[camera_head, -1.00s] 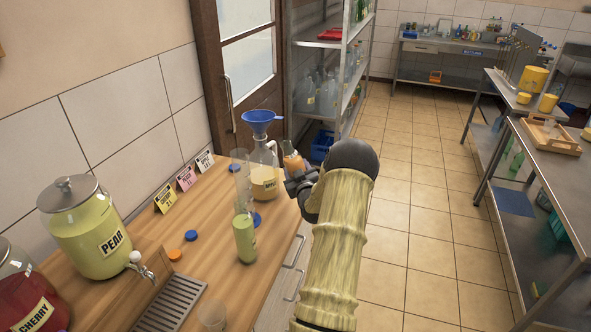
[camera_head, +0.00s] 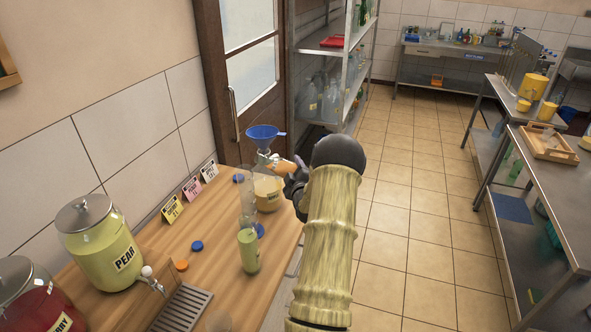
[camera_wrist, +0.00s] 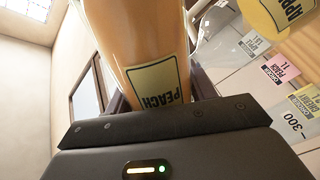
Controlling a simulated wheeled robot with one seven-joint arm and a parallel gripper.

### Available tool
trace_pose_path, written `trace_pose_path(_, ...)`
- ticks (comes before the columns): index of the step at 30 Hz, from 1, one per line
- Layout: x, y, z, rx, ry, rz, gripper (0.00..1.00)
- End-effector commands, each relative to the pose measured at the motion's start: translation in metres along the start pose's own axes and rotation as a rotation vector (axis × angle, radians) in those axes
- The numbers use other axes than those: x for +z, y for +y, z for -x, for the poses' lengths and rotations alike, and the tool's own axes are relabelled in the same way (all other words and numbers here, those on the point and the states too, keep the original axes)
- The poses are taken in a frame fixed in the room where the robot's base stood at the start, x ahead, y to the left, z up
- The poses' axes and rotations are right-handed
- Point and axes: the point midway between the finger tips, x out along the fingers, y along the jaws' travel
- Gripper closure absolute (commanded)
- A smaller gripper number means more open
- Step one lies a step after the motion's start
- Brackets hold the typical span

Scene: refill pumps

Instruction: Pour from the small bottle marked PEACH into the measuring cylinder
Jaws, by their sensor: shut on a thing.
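The small PEACH bottle (camera_head: 283,167), filled with orange liquid, is tipped nearly on its side, its neck pointing left. In the wrist view its PEACH label (camera_wrist: 155,85) appears upside down. My gripper (camera_head: 295,178) is shut on the bottle; the wrist view shows the bottle between the jaws. The clear measuring cylinder (camera_head: 246,190) stands upright on the counter, left of the bottle, with the bottle's neck close to its top. I cannot tell whether the neck is right over the opening or whether liquid flows. A "300" marking (camera_wrist: 293,121) shows in the wrist view.
A green bottle (camera_head: 249,251) stands in front. The PEAR dispenser (camera_head: 103,245) stands left; floor at right is clear.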

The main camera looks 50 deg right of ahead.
Motion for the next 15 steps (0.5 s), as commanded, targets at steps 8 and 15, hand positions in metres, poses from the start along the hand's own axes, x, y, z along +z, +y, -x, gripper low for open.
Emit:
trace_pose_path(8,-0.0119,0.0094,-0.0005,0.005,0.002,0.102,0.94)
trace_pose_path(15,-0.0153,0.0111,0.001,0.006,0.003,0.123,0.94)
